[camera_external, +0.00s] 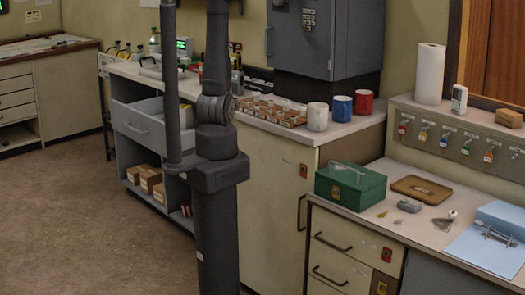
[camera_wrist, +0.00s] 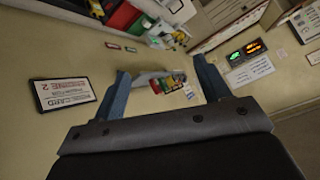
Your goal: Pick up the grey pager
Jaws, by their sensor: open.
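A small grey block (camera_external: 409,205), which looks like the pager, lies on the low right counter, in front of the brown tray. It is too small for me to make out a screen or buttons. My gripper (camera_wrist: 160,78) shows in the wrist view with its two blue-grey fingers wide apart and nothing held between them. The wrist view faces a wall, tilted, and I cannot make out the pager there. My gripper's end cannot be made out in the external view, where only my dark arm links show.
The green cash box (camera_external: 349,187) and brown tray (camera_external: 421,189) stand near the grey block. Keys (camera_external: 445,220) and a blue binder (camera_external: 492,240) lie to its right. A handheld device (camera_external: 459,99) stands on the ledge above the key hooks. Mugs (camera_external: 317,117) line the higher counter.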

